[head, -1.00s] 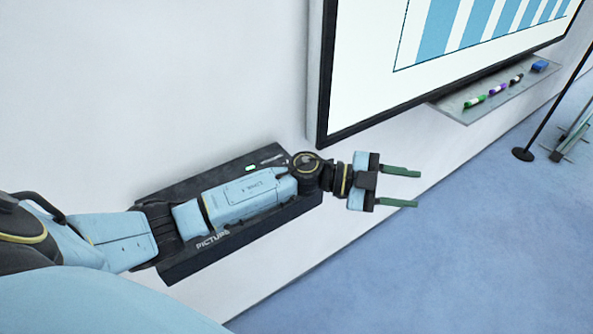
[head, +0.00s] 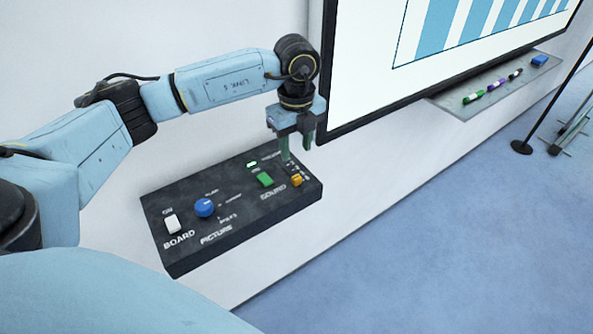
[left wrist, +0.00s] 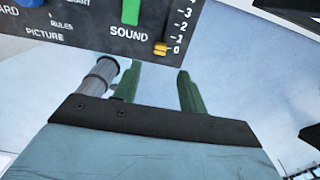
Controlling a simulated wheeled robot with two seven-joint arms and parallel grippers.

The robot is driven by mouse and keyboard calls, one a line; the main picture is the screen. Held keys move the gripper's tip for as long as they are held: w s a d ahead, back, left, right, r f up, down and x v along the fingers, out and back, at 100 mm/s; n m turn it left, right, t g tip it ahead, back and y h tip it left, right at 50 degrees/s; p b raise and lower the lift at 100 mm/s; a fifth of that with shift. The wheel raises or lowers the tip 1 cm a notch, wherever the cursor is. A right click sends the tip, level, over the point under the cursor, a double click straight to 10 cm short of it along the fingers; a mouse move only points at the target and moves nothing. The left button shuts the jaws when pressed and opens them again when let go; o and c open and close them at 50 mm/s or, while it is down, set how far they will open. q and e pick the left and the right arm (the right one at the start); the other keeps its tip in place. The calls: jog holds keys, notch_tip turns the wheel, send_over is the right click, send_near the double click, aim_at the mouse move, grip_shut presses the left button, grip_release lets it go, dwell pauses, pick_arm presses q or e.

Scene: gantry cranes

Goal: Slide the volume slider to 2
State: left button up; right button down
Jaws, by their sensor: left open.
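The volume slider is a small yellow knob (head: 297,180) at the right end of the black control panel (head: 240,230). In the left wrist view the yellow knob (left wrist: 160,49) is at the bottom of its scale, by the 0 mark; 1, 2 and 3 are printed above it. My left gripper (head: 296,148) is open, its green fingers pointing down over the panel's right end, behind the knob in the head view. In the left wrist view the gripper's fingers (left wrist: 157,80) appear below the knob, apart from each other with nothing between them. My right gripper is not in view.
The panel also has a white BOARD switch (head: 172,223), a blue PICTURE dial (head: 204,207) and a green SOUND switch (head: 265,180). A framed board (head: 380,80) hangs close to the right of my gripper. A tray with markers (head: 455,107) is further right.

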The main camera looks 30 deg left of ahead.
aim_at(296, 176)
pick_arm(q)
notch_tip(296, 176, down, 9)
jog(key=shift+p, duration=0.4)
grip_shut()
